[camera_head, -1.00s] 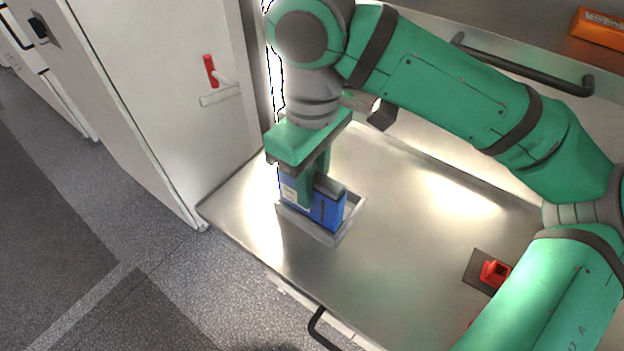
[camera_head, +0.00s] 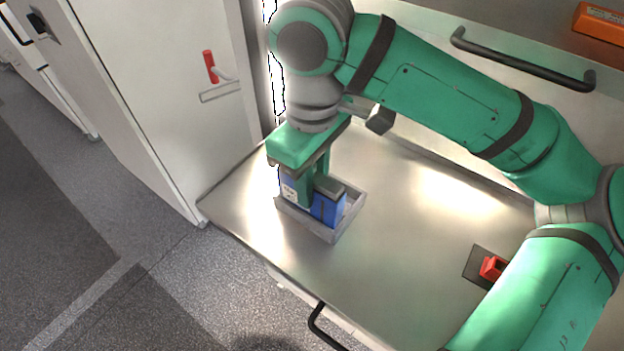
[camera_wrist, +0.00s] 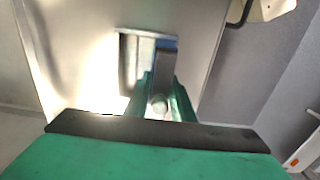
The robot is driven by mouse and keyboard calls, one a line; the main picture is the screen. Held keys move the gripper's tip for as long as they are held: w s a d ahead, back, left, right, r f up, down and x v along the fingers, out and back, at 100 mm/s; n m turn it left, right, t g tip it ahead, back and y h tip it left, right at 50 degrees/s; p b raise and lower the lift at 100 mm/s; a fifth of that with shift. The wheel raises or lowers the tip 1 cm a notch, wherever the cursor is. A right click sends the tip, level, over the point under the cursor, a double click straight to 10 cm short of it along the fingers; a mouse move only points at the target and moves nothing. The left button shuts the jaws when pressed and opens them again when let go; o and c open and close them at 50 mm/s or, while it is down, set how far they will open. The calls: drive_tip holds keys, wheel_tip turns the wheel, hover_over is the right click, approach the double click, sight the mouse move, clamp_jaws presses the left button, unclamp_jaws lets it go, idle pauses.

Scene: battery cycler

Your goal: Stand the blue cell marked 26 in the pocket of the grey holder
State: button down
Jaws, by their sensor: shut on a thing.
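A blue cell (camera_head: 327,207) with a dark top stands upright at the grey holder (camera_head: 347,222) on the metal table. Its lower part is hidden behind the holder's front wall, and I cannot read a number on it. My gripper (camera_head: 306,196) points down and is shut on the cell, with a finger across its visible side. In the wrist view the cell (camera_wrist: 167,62) shows between the fingers of my gripper (camera_wrist: 160,95), over the holder (camera_wrist: 130,34). The inside of the pocket is largely hidden.
The metal table (camera_head: 390,250) is clear in the middle. A red part (camera_head: 491,268) on a dark plate (camera_head: 476,262) lies at the right beside my arm. A white cabinet door (camera_head: 160,100) stands left, and an orange box (camera_head: 600,24) sits at the back right.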

drive_tip(key=shift+f, duration=0.3)
idle(0.4)
drive_tip(key=shift+f, duration=0.3)
drive_tip(key=shift+f, duration=0.3)
idle(0.4)
drive_tip(key=c, duration=1.4)
unclamp_jaws()
drive_tip(key=shift+c, duration=0.2)
wheel_tip(320, 180, up, 11)
drive_tip(key=shift+f, duration=0.1)
